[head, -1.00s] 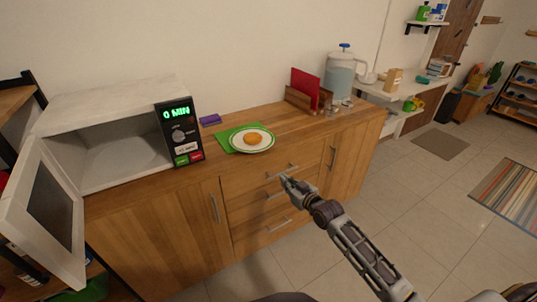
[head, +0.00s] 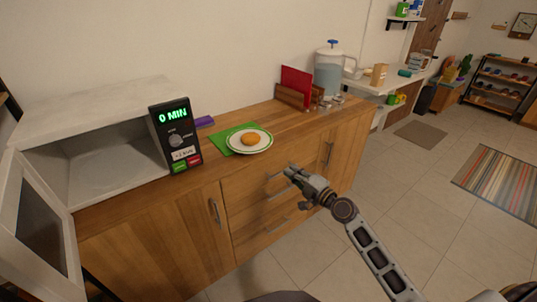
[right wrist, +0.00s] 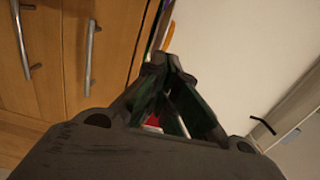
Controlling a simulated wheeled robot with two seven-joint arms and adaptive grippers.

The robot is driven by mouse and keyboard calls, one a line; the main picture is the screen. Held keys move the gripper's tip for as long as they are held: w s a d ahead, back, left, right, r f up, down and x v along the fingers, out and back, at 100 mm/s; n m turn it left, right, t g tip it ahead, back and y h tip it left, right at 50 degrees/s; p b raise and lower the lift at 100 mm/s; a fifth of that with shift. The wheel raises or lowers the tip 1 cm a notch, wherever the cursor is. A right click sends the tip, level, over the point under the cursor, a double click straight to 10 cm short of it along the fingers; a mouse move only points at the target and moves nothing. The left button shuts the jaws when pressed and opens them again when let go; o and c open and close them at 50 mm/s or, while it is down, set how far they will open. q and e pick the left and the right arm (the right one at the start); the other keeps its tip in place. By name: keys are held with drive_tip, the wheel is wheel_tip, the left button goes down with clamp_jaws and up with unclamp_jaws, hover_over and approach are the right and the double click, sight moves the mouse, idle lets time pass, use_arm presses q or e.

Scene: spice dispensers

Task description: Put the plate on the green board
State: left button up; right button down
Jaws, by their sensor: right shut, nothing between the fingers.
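A white plate (head: 262,147) with a green rim lies on the wooden counter with a round golden-brown food item (head: 249,139) on it. The plate rests partly over the green board (head: 229,135), covering its right part; the board's left and back edges show. My right gripper (head: 289,170) is shut and empty, in front of the drawers, lower right of the plate and apart from it. In the right wrist view its fingertips (right wrist: 166,62) meet. My left gripper is not in view.
An open microwave (head: 95,115) showing "0 MIN" stands at the left, its door (head: 40,215) swung out. A purple block (head: 204,122) lies behind the board. A wooden holder with a red item (head: 296,84) and a water jug (head: 331,70) stand at the back right. Counter right of the plate is clear.

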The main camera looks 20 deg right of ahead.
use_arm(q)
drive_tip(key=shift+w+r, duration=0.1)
use_arm(e)
drive_tip(key=shift+d+r+m, duration=0.15)
drive_tip(key=shift+m, duration=0.25)
drive_tip(key=shift+w, duration=0.1)
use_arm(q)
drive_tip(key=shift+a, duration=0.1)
use_arm(e)
drive_tip(key=shift+x, duration=6.9)
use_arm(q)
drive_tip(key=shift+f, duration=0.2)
use_arm(e)
drive_tip(key=shift+r, duration=0.1)
